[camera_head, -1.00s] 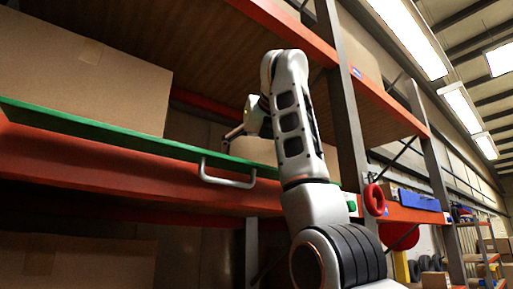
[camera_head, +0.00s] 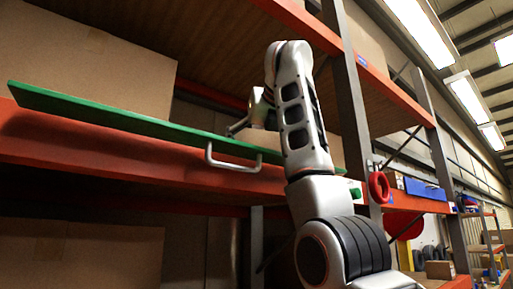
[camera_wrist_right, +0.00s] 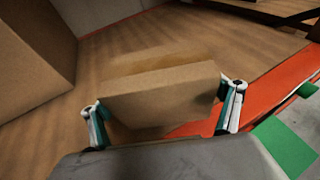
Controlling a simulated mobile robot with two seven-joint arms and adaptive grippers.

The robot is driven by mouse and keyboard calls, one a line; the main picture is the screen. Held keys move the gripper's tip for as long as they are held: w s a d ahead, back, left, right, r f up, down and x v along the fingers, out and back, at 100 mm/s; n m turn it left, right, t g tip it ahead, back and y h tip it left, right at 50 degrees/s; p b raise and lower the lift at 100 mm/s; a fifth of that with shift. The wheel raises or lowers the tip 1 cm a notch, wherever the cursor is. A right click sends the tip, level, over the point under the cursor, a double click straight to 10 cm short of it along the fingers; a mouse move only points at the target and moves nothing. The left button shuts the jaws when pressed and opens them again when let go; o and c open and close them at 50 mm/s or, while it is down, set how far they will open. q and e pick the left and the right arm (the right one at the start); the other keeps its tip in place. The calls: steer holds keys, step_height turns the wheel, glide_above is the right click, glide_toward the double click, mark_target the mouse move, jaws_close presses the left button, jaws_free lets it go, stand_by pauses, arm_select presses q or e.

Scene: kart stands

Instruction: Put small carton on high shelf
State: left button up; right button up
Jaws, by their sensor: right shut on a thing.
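The small carton (camera_wrist_right: 160,97) is a brown box between the two fingers of my right gripper (camera_wrist_right: 165,112) in the right wrist view. The gripper is shut on it, one finger at each side. The carton is over a wooden shelf deck (camera_wrist_right: 115,57); I cannot tell whether it touches the deck. In the head view my right gripper (camera_head: 243,124) is mostly hidden behind my raised arm, just above a green board. A brown box surface (camera_head: 262,140) shows beside the arm there, partly hidden. My left gripper is not in view.
A large carton (camera_head: 85,62) stands left on the shelf; a box wall (camera_wrist_right: 30,65) shows in the wrist view. The green board (camera_head: 130,123) with a metal handle (camera_head: 232,163) runs along the orange beam (camera_head: 105,145). A grey upright (camera_head: 350,110) stands close right of my arm.

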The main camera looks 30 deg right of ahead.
steer(key=shift+f, duration=0.25)
steer(key=o, duration=1.4)
steer(key=shift+o, duration=0.2)
steer(key=v, duration=1.2)
steer(key=shift+s, duration=0.1)
